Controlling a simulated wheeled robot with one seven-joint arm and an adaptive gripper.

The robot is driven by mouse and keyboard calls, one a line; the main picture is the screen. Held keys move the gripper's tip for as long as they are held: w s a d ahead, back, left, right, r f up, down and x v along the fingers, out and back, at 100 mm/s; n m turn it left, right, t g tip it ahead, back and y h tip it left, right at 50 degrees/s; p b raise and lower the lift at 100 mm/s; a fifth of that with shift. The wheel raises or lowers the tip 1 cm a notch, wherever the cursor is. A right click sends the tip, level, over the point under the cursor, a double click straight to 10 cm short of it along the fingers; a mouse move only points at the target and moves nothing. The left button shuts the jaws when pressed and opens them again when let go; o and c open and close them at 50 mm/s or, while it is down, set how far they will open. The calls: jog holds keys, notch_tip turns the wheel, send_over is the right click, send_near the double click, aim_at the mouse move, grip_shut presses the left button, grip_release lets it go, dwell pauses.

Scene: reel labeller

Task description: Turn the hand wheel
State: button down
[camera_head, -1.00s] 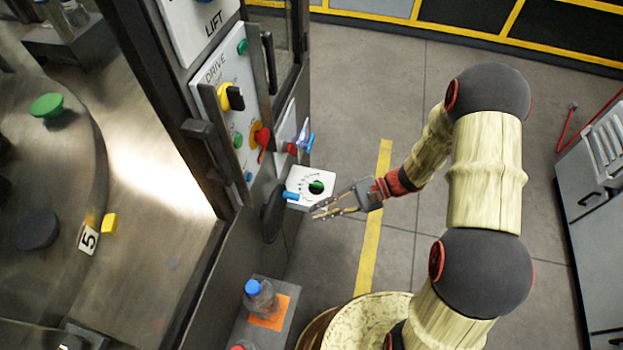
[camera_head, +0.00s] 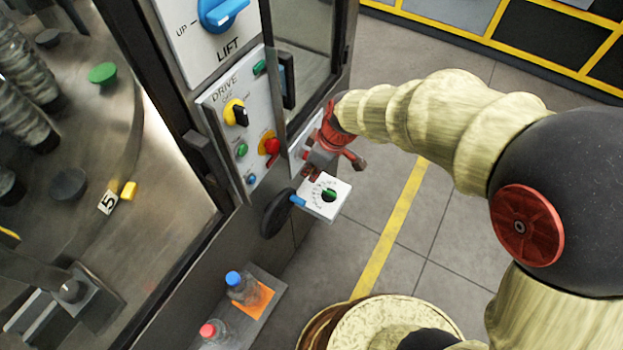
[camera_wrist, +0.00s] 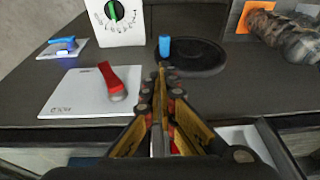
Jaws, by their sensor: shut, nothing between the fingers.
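The hand wheel (camera_head: 276,215) is a black disc on the machine's front, with a blue handle (camera_head: 297,201) standing out near its rim. In the wrist view the wheel (camera_wrist: 200,58) lies just beyond my fingers, its blue handle (camera_wrist: 164,46) upright by the fingertips. My gripper (camera_wrist: 160,72) is shut and empty, its tips close to the handle; I cannot tell whether they touch. In the head view my gripper (camera_head: 312,171) is above the wheel, in front of the lower panel, its fingertips partly hidden.
A white box with a green dial (camera_head: 328,195) juts out beside the wheel. A red lever (camera_wrist: 115,80) on a white plate and a blue switch (camera_wrist: 62,46) are nearby. Bottles (camera_head: 242,288) stand on a shelf below. The DRIVE panel (camera_head: 222,108) is above.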

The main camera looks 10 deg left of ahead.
jog(key=b+x, duration=0.1)
jog(key=x, duration=0.3)
jog(key=b+x, duration=0.1)
jog(key=x, duration=0.3)
jog(key=s+d+b+x, duration=0.1)
jog(key=x, duration=0.3)
jog(key=shift+w+a+f, duration=0.1)
jog(key=shift+a+f, duration=0.05)
jog(key=shift+f, duration=0.4)
